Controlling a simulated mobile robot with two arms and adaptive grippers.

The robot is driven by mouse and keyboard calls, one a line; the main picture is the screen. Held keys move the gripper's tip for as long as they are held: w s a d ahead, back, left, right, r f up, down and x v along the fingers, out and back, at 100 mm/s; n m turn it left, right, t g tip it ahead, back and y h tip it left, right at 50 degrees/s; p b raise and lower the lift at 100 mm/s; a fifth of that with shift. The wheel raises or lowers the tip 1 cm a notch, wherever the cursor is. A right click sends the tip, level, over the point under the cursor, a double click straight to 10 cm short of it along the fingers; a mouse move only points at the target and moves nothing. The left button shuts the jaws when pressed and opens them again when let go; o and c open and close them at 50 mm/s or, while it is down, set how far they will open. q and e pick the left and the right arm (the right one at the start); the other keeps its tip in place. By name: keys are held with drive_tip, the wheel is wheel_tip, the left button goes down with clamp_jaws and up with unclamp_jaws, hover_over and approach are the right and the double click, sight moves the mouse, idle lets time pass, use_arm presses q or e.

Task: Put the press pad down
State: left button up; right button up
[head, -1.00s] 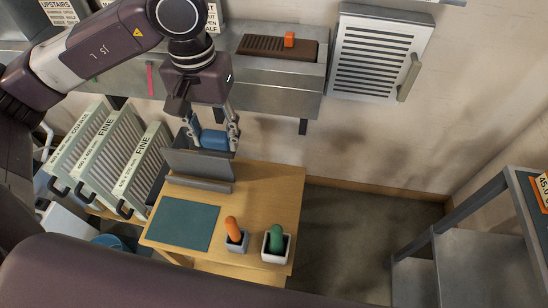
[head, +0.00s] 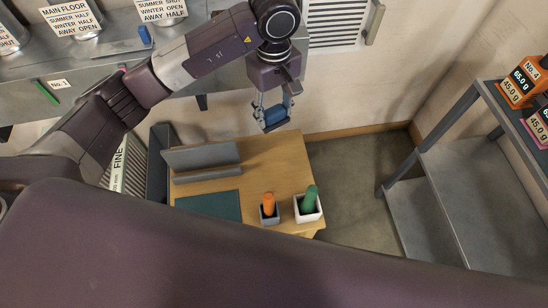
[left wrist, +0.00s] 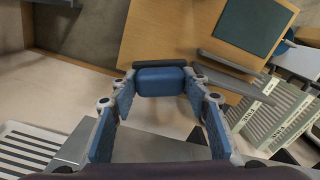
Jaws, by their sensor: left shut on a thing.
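My left gripper (head: 273,108) is shut on the press pad (head: 275,121), which has a blue grip and a dark plate. It holds the pad above and behind the back right part of the wooden table (head: 275,160), right of the grey slotted stand (head: 205,173). In the left wrist view the pad's blue grip (left wrist: 160,82) sits between the fingertips, with the dark plate just beyond, and the table lies past it. A teal mat (head: 210,206) lies on the table in front of the stand. My right gripper is out of view.
An orange-handled tool (head: 268,203) stands in a grey cup and a green-handled tool (head: 310,199) in a white cup (head: 308,214) on the table's front right. Filter panels (head: 118,170) stand left. A metal shelf stand (head: 430,215) is at right, with floor between.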

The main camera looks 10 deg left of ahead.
use_arm(q)
drive_tip(key=f, duration=0.5)
drive_tip(key=f+p, duration=0.1)
drive_tip(key=f, duration=0.4)
drive_tip(key=f+p, duration=0.1)
drive_tip(key=f, duration=0.4)
drive_tip(key=shift+w+d, duration=0.1)
drive_tip(key=shift+d, duration=0.25)
drive_tip(key=shift+f, duration=0.7)
wheel_tip(320, 180, down, 3)
drive_tip(key=shift+r, duration=0.2)
drive_tip(key=shift+f, duration=0.65)
drive_tip(key=o, duration=1)
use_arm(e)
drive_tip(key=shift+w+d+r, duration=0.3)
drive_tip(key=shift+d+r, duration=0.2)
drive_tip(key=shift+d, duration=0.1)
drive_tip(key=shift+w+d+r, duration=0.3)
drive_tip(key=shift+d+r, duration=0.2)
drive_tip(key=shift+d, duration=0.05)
